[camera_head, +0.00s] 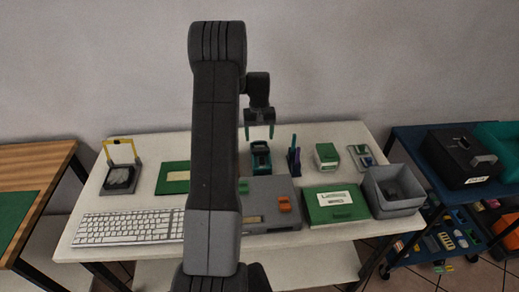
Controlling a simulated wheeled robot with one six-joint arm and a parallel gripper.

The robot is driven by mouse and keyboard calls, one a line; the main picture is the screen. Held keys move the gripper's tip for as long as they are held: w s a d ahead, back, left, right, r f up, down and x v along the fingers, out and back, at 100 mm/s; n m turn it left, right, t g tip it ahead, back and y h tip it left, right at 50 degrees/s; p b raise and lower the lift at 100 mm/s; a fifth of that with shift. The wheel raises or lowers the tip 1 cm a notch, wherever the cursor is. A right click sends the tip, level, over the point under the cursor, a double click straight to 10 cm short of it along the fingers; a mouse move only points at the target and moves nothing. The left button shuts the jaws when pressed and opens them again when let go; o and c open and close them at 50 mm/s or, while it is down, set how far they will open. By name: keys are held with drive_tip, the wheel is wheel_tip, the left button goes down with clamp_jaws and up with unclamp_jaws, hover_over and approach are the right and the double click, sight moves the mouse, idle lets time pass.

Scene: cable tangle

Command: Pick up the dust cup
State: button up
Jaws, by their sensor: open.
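No object is clearly recognisable as a dust cup. A small teal and black object (261,158) stands near the back middle of the white table. A dark grey tray-like object (119,181) with a clear or whitish piece and a yellow upright frame stands at the back left. Either might be the dust cup; I cannot tell which. My gripper (259,134) is open and empty, with its fingers pointing down. In the picture it is just above the teal and black object, apart from it. My arm hides part of the table's middle.
The white table (135,265) holds a keyboard (128,227), a grey case (268,196), a green box (335,204), a grey open bin (393,190) and a pen holder (294,158). A dark cart (414,150) stands right, a wooden table (40,160) left.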

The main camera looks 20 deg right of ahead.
sight(260, 143)
drive_tip(key=shift+s+f+p, duration=0.15)
drive_tip(key=shift+f+p, duration=0.2)
drive_tip(key=shift+f, duration=0.75)
drive_tip(key=shift+s+f+p, duration=0.1)
drive_tip(key=shift+f+p, duration=0.2)
drive_tip(key=shift+f, duration=0.8)
drive_tip(key=c, duration=1.1)
drive_tip(key=shift+o, duration=0.2)
